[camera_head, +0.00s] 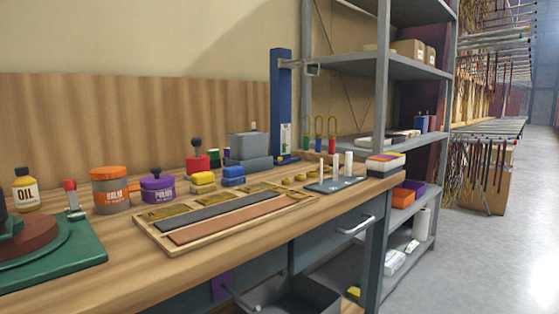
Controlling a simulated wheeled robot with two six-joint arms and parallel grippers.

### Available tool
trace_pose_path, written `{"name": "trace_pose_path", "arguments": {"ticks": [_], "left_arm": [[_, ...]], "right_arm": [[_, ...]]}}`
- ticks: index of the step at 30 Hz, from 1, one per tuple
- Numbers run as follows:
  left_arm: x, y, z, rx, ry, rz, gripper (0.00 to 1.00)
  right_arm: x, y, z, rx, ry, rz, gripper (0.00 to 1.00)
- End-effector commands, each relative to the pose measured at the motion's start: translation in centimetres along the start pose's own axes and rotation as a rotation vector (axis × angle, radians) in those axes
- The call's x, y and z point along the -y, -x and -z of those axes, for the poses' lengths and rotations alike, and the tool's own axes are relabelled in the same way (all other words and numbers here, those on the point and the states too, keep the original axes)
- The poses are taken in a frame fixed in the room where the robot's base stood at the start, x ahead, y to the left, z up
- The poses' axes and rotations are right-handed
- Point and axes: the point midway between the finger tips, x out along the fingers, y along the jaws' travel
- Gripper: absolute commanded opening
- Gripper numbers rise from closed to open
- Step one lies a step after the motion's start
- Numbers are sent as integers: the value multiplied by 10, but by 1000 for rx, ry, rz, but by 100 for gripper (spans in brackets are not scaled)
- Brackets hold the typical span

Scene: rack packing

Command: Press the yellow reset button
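I cannot make out a clear yellow reset button in the head view. The yellow things on the workbench (120,292) are a small stack of yellow blocks (203,186) near the middle and several flat yellowish discs near the right end. A red block (197,165) with a dark knob on top stands behind the yellow stack. A small yellow item (353,292) shows low down near the shelf foot, too small to identify. Neither of my grippers is in view.
An oil bottle (26,189), an orange-lidded jar (110,190), a purple jar (158,187) and a green turntable base (85,252) stand at the left. A wooden tray (147,228) with strips lies mid-bench. Grey shelves (420,72) stand right; floor (475,265) is clear at far right.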

Motion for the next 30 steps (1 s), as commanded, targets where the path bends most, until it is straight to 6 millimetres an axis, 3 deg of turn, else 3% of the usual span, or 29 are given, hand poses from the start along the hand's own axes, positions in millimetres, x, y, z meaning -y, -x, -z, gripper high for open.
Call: {"name": "trace_pose_path", "arguments": {"ticks": [9, 18, 30], "left_arm": [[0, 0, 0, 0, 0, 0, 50], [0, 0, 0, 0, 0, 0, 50], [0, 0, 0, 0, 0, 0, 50]], "right_arm": [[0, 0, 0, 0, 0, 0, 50], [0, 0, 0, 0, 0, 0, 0], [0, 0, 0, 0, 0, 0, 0]]}}
